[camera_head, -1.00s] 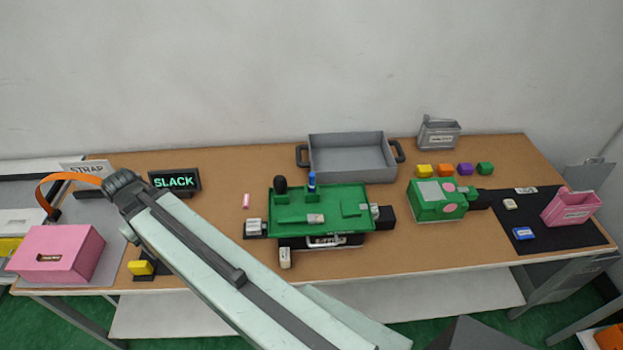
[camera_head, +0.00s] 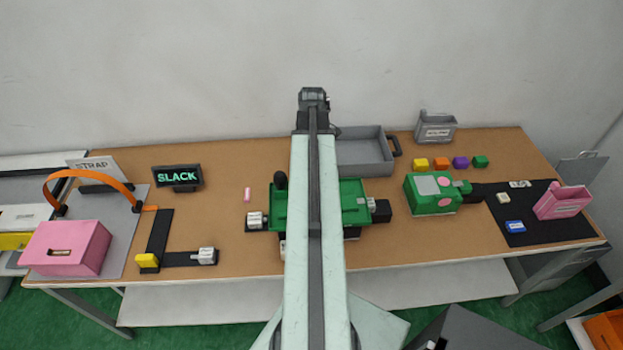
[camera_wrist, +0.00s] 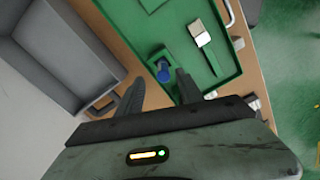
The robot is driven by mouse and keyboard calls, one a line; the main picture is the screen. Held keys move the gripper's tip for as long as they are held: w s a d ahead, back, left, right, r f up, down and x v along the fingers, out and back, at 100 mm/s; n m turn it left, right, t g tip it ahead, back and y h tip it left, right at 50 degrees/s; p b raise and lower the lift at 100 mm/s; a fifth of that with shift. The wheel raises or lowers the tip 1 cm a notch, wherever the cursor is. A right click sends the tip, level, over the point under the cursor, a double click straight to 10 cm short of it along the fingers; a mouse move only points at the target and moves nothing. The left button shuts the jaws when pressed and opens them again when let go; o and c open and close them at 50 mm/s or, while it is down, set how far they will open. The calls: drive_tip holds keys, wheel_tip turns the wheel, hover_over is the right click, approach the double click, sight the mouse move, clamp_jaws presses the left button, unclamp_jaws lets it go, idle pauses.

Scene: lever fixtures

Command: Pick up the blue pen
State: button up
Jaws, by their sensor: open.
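The blue pen (camera_wrist: 163,71) shows in the wrist view as a round blue top seen from above. It stands in a dark green holder on the green tray (camera_wrist: 228,68). My gripper (camera_wrist: 159,83) is open, with its two dark fingers apart and pointing toward the pen. The pen appears between the fingertips in the picture; I cannot tell how far below them it is. In the head view my arm covers the pen and the middle of the green tray (camera_head: 280,205); the fingers are not visible there.
A grey bin (camera_head: 365,158) stands behind the green tray; it fills the left of the wrist view (camera_wrist: 50,50). A black knob (camera_head: 280,181) rises at the tray's back left. A white-ended piece (camera_wrist: 203,40) lies in the tray. Colored cubes (camera_head: 441,163) sit to the right.

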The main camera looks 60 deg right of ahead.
drive_tip(key=f+b, duration=0.7)
drive_tip(key=f, duration=0.1)
drive_tip(key=shift+w+a, duration=0.1)
drive_tip(key=shift+a, duration=0.15)
drive_tip(key=shift+r, duration=0.25)
clamp_jaws()
